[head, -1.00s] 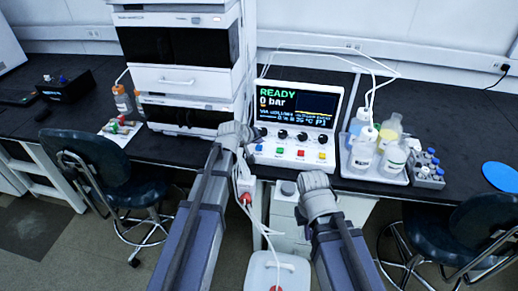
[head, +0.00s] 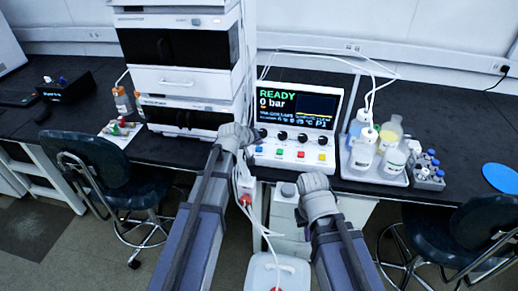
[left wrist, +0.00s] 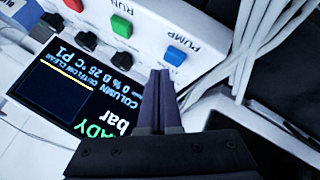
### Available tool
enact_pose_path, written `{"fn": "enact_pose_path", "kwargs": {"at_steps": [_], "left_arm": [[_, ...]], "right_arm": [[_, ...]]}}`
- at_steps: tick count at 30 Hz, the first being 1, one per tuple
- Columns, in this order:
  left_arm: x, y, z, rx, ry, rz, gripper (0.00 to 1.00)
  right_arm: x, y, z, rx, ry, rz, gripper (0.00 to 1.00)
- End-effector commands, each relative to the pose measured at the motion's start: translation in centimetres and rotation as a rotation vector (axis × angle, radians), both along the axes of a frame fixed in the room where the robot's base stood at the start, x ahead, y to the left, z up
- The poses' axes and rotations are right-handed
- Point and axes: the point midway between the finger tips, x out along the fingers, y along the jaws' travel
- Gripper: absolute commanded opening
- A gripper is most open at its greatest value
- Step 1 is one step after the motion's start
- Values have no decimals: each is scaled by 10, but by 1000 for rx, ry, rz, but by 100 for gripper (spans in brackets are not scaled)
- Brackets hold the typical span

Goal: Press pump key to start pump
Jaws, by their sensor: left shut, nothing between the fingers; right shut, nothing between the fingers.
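The pump controller (head: 300,125) stands on the bench with its screen reading READY and 0 bar. A row of coloured keys runs below the screen. The blue key (left wrist: 175,55), with PUMP printed beside it, is in the left wrist view, next to the green key (left wrist: 122,27). My left gripper (left wrist: 160,75) is shut and empty, its tips close to the blue key; I cannot tell if they touch it. In the head view the left arm ends by the controller's left edge and its fingertips are not clear. My right gripper (head: 316,185) is below the controller's front, its fingers not clearly seen.
A white instrument stack (head: 185,78) stands left of the controller. A tray (head: 378,173) of solvent bottles stands to the right, with tubing (head: 370,85) rising from it. A white container (head: 277,272) is on the floor between my arms. Chairs stand at both sides.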

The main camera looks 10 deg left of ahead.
Motion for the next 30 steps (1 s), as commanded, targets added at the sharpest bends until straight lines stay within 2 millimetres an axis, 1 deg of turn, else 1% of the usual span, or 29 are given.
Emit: {"fn": "enact_pose_path", "kwargs": {"at_steps": [20, 30], "left_arm": [[0, 0, 0, 0, 0, 0, 0], [0, 0, -9, 0, 0, 0, 0]], "right_arm": [[0, 0, 0, 0, 0, 0, 0], [0, 0, -9, 0, 0, 0, 0]]}}
